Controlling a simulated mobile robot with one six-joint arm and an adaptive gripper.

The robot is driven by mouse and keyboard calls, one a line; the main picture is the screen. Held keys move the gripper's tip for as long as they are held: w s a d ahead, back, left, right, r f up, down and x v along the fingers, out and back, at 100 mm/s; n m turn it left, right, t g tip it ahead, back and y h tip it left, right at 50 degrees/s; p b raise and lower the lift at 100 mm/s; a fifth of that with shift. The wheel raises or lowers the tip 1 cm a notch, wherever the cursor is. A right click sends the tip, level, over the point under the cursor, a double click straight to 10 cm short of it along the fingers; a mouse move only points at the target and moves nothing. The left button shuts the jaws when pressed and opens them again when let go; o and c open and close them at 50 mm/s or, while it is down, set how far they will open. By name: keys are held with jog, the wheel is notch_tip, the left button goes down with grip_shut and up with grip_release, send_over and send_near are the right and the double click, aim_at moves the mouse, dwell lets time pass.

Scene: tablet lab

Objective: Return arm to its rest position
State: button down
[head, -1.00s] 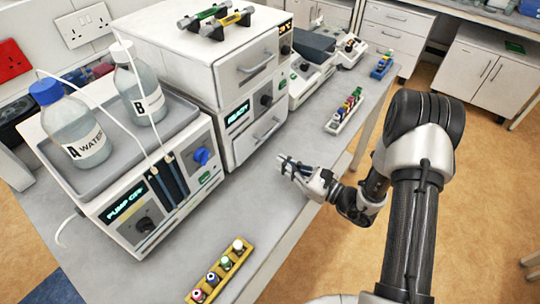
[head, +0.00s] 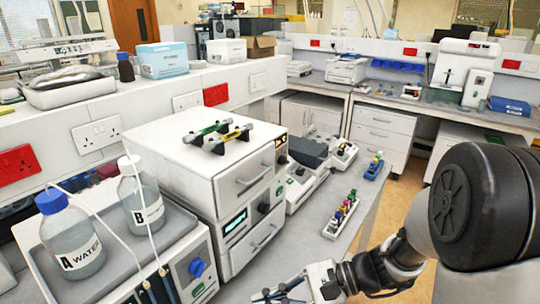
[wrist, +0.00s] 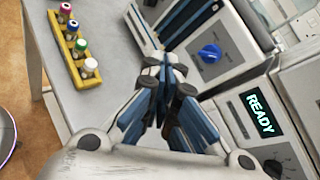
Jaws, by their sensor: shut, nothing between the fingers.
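My arm (head: 475,205) reaches in from the right in the head view, its large dark joint close to the camera. My gripper (head: 275,297) is at the bottom edge of that view, in front of the white unit with the green display (head: 236,226). In the wrist view the blue-grey fingers of my gripper (wrist: 168,72) are together and empty. They are over the bench side, between the yellow vial rack and the pump unit with the blue knob (wrist: 209,53). The lowest part of my gripper is cut off in the head view.
The yellow rack (wrist: 92,84) holds several vials on the grey bench (wrist: 115,60). Bottle A (head: 72,243) and bottle B (head: 141,204) stand on the pump unit, with tubes. A white vial rack (head: 334,232) and a blue block (head: 373,171) lie further along. Open floor (head: 400,195) is right.

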jog(key=s+d+r+n+t+h, duration=0.5)
jog(key=s+d+r+n+h, duration=0.3)
jog(key=s+d+n+h, duration=0.4)
jog(key=shift+s+d+r+h, duration=0.15)
jog(key=shift+s+d+h, duration=0.2)
jog(key=shift+d+h, duration=0.7)
jog(key=shift+d, duration=0.15)
